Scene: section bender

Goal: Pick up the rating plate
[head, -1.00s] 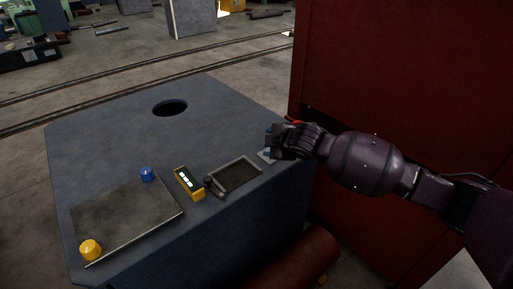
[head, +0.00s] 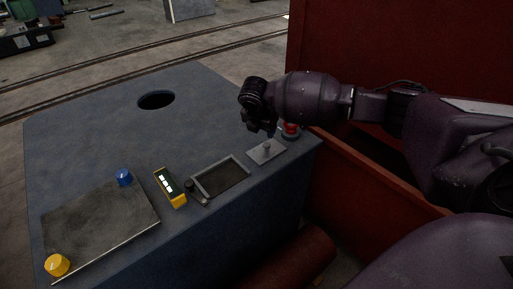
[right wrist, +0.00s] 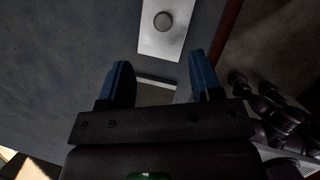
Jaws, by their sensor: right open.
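The rating plate appears to be the small light-grey plate (head: 273,156) with a round knob, lying flat on the blue-grey bench top near its right front edge. In the right wrist view the plate (right wrist: 151,43) is at the top, beyond the fingertips. My right gripper (head: 259,128) is above the bench, behind and slightly left of the plate in the head view, pointing down. Its two blue fingers (right wrist: 158,72) are apart with nothing held between them. My left gripper is not in view.
A framed dark recess (head: 233,162) lies left of the plate. A red button (head: 291,130) stands just behind the plate on the right. A yellow display box (head: 170,187) and a large plate (head: 100,218) are farther left. A red machine wall (head: 400,45) rises behind my right arm.

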